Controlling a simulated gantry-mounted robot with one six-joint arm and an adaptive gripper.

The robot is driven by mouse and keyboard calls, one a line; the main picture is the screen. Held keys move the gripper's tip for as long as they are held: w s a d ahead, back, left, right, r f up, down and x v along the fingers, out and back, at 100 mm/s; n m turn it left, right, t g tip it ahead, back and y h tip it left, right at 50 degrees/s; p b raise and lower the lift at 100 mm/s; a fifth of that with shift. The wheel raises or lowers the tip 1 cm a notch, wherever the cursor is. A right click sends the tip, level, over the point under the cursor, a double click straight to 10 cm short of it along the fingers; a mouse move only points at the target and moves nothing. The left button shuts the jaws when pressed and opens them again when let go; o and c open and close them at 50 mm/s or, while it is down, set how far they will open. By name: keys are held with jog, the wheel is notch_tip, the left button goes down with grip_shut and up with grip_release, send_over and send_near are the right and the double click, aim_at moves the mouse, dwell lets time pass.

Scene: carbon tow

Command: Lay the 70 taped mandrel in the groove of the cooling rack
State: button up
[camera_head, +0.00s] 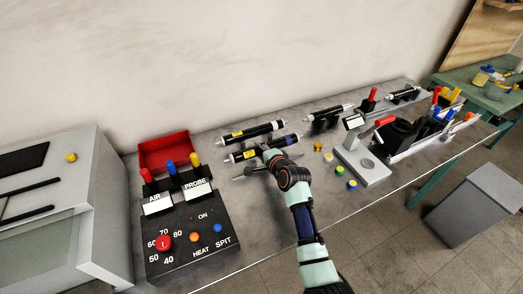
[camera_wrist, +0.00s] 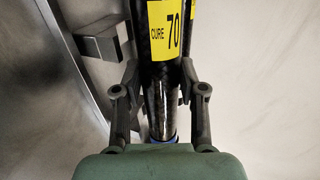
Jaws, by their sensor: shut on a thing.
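My gripper (camera_head: 271,156) is shut on a dark mandrel (camera_head: 245,155) with a yellow label, left of the bench's middle. In the wrist view the fingers of my gripper (camera_wrist: 161,98) lie on both sides of this mandrel, whose label (camera_wrist: 165,30) reads CURE 70. A pale end section and a blue ring (camera_wrist: 162,136) show close to my palm. A second dark mandrel (camera_head: 250,131) with a yellow label lies just behind, roughly parallel. I cannot tell for sure which fixture is the cooling rack, and its groove is not clearly visible.
A control box (camera_head: 190,235) with coloured levers and a red bin (camera_head: 165,150) stand at left. More dark mandrels (camera_head: 326,117) lie on supports at the back right. A grey stand (camera_head: 365,164) and small coloured pots (camera_head: 339,171) are to the right. A grey block (camera_wrist: 95,42) is beside the held mandrel.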

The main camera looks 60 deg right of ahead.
jog(key=shift+f+b, duration=0.4)
jog(key=shift+f, duration=0.1)
jog(key=o, duration=1.2)
jog(key=v, duration=1.2)
